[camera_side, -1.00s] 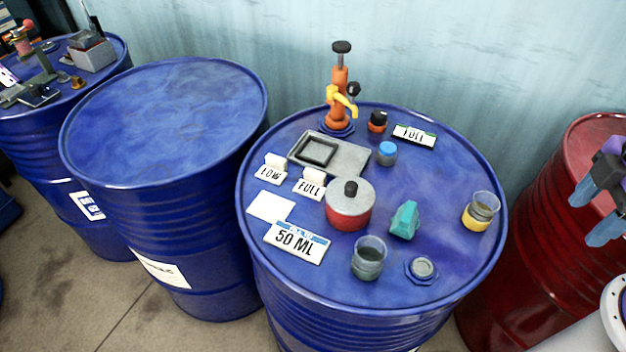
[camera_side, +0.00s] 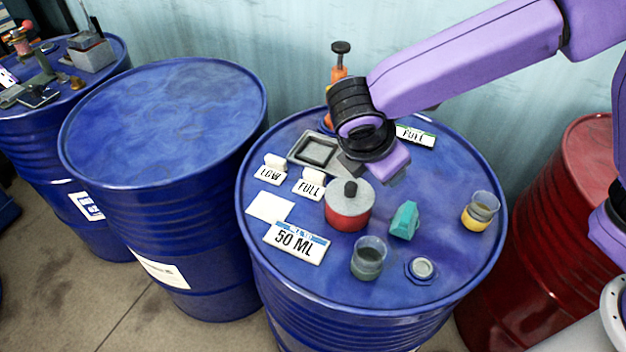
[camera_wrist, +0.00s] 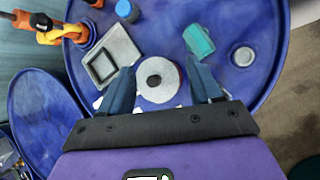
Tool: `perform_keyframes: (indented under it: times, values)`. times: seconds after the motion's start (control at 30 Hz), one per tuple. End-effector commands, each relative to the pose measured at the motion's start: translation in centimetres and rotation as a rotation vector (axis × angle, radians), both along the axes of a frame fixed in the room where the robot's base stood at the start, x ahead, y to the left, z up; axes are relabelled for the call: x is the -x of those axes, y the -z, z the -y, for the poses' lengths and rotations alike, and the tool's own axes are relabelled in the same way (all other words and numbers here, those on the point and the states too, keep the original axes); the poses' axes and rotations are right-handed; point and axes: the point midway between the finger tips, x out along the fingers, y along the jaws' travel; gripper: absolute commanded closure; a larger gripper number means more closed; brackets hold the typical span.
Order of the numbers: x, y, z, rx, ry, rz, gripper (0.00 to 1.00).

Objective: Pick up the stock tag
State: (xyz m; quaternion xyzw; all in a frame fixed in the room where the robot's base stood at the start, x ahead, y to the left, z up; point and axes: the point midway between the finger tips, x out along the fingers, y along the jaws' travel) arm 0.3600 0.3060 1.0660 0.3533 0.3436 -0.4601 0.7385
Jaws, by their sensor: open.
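Several printed tags lie on the middle blue drum, and I cannot tell which is the stock tag. In the side view, a green-edged FULL tag (camera_side: 415,136) is at the back right, partly behind my arm. A LOW tag (camera_side: 269,176) and a second FULL tag (camera_side: 310,190), each with a white block, stand at the left. A large blue-edged 50 ML tag (camera_side: 296,241) lies at the front left. My gripper (camera_wrist: 162,72) is open and empty in the wrist view, its blue fingers either side of the round grey lid of the red pot (camera_wrist: 158,80). In the side view the fingers are mostly hidden.
A grey tray (camera_wrist: 108,54), orange pump (camera_wrist: 57,30), blue-capped jar (camera_wrist: 126,10) and teal block (camera_wrist: 198,41) stand on the drum around the pot. A dark cup (camera_side: 368,260), yellow-based cup (camera_side: 481,211) and white card (camera_side: 270,206) are there too. The neighbouring drum (camera_side: 165,105) has a clear top.

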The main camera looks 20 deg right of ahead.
Motion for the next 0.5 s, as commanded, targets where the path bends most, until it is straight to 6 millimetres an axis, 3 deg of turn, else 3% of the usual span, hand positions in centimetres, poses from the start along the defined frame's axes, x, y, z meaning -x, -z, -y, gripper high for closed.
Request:
perform_keyframes:
  times: [0.03, 0.2, 0.5]
  values:
    - [-0.6, 0.7, -2.0, 0.044, -0.037, 0.009, 0.36]
    - [-2.2, 2.4, -7.3, 0.193, -0.150, 0.049, 0.36]
    - [-2.6, 6.2, -14.9, 0.460, -0.300, 0.118, 0.36]
